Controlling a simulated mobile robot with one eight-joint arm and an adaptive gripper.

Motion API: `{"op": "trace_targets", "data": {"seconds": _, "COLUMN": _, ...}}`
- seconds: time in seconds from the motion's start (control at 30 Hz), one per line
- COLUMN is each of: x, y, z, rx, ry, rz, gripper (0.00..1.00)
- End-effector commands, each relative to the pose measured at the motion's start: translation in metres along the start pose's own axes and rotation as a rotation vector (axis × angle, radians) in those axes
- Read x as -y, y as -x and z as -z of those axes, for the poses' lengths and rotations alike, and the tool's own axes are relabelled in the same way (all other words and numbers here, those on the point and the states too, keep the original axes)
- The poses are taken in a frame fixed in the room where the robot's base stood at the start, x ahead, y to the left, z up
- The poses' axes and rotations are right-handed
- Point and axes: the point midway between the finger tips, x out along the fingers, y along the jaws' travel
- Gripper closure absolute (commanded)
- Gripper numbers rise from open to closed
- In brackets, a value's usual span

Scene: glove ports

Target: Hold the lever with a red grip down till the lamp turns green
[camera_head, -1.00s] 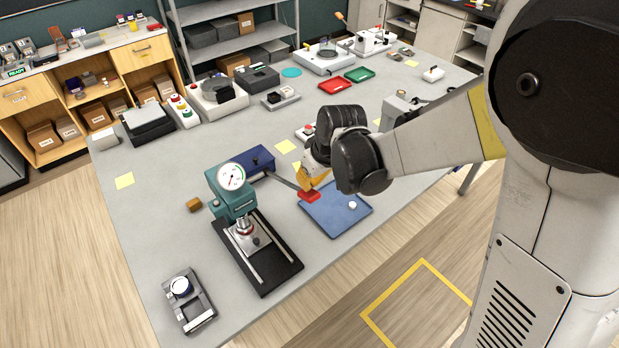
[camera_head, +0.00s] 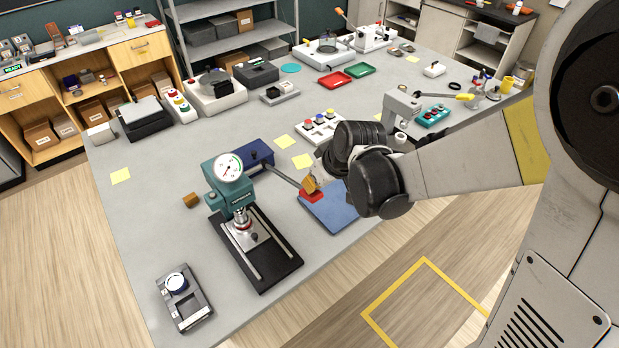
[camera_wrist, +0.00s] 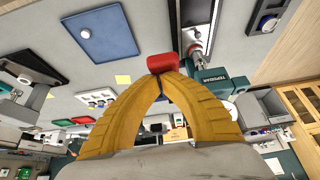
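The lever's red grip (camera_head: 312,196) is at the end of a grey rod that slants from the blue housing (camera_head: 253,155), over the left corner of a blue mat (camera_head: 335,213). My gripper (camera_head: 310,184) has yellow fingers and is right at the red grip, above it. In the wrist view the fingertips (camera_wrist: 162,77) come together against the near side of the red grip (camera_wrist: 162,63); the grip lies beyond the tips, not visibly between them. I cannot make out the lamp or its colour.
A teal press (camera_head: 232,190) with a round gauge stands left of the lever. A white button box (camera_head: 320,127) is behind my wrist.

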Motion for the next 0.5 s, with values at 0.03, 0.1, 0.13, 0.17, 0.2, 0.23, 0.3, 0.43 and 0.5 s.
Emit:
{"op": "trace_targets", "data": {"seconds": 0.03, "x": 0.0, "y": -0.011, "z": -0.011, "rx": -0.021, "ry": -0.001, "rz": 0.0, "gripper": 1.0}}
{"op": "trace_targets", "data": {"seconds": 0.1, "x": 0.0, "y": -0.019, "z": -0.02, "rx": -0.064, "ry": -0.002, "rz": -0.001, "gripper": 1.0}}
{"op": "trace_targets", "data": {"seconds": 0.13, "x": 0.0, "y": -0.024, "z": -0.025, "rx": -0.085, "ry": -0.002, "rz": -0.001, "gripper": 1.0}}
{"op": "trace_targets", "data": {"seconds": 0.17, "x": 0.0, "y": -0.029, "z": -0.03, "rx": -0.108, "ry": -0.003, "rz": -0.001, "gripper": 1.0}}
{"op": "trace_targets", "data": {"seconds": 0.2, "x": 0.0, "y": -0.035, "z": -0.036, "rx": -0.139, "ry": -0.002, "rz": -0.001, "gripper": 1.0}}
{"op": "trace_targets", "data": {"seconds": 0.23, "x": -0.001, "y": -0.04, "z": -0.041, "rx": -0.166, "ry": -0.004, "rz": -0.002, "gripper": 1.0}}
{"op": "trace_targets", "data": {"seconds": 0.3, "x": 0.0, "y": -0.051, "z": -0.05, "rx": -0.222, "ry": -0.002, "rz": -0.001, "gripper": 1.0}}
{"op": "trace_targets", "data": {"seconds": 0.43, "x": 0.0, "y": -0.07, "z": -0.063, "rx": -0.24, "ry": 0.001, "rz": 0.0, "gripper": 1.0}}
{"op": "trace_targets", "data": {"seconds": 0.5, "x": 0.0, "y": -0.08, "z": -0.07, "rx": -0.239, "ry": 0.001, "rz": 0.0, "gripper": 1.0}}
